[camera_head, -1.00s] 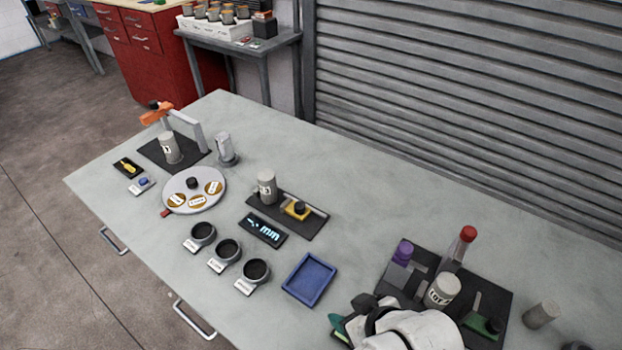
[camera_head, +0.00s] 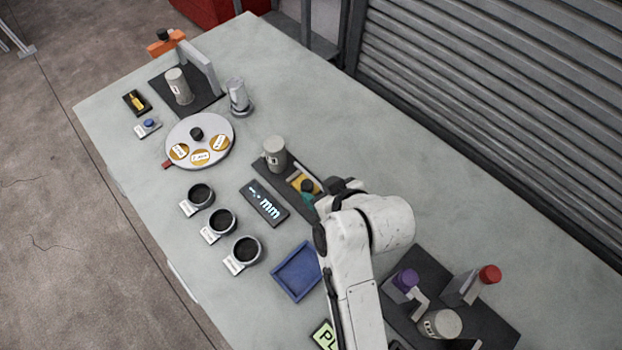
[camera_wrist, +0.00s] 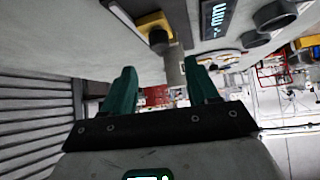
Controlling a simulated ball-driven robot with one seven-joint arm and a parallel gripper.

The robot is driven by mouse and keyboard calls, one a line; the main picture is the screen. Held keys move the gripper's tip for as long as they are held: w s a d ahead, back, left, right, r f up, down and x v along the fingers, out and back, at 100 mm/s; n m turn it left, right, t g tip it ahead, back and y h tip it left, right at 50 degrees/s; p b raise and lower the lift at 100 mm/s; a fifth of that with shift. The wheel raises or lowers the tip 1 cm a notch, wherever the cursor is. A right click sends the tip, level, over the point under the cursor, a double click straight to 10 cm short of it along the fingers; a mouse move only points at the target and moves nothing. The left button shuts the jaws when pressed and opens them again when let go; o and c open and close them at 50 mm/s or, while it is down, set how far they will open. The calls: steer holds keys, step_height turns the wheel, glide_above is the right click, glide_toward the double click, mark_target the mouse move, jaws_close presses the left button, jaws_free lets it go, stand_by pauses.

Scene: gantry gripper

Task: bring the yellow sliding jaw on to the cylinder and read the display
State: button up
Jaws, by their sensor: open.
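The yellow sliding jaw (camera_head: 295,182) with a black knob sits on a dark gauge base, apart from the grey cylinder (camera_head: 275,155), which stands upright at the base's far left end. The display (camera_head: 265,204) beside the base shows dashes and "mm" in light blue. My gripper (camera_head: 309,199) is at the jaw's right, its green fingertips partly hidden by my arm; I cannot tell whether they touch it. In the wrist view my gripper (camera_wrist: 161,82) is open and empty, with the yellow jaw (camera_wrist: 153,20), cylinder (camera_wrist: 174,70) and display (camera_wrist: 217,18) beyond the fingers.
A blue tray (camera_head: 279,279) and several black-bored rings (camera_head: 222,222) lie left of my arm. A round turntable (camera_head: 218,127) is further back. A dark fixture plate with a purple-capped part (camera_head: 405,281) and a red-capped part (camera_head: 489,275) stands right of my arm. The back-right tabletop is clear.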

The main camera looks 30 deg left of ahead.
mark_target(307, 184)
steer(key=x, duration=0.7)
steer(key=shift+f, duration=0.15)
jaws_close()
stand_by(0.4)
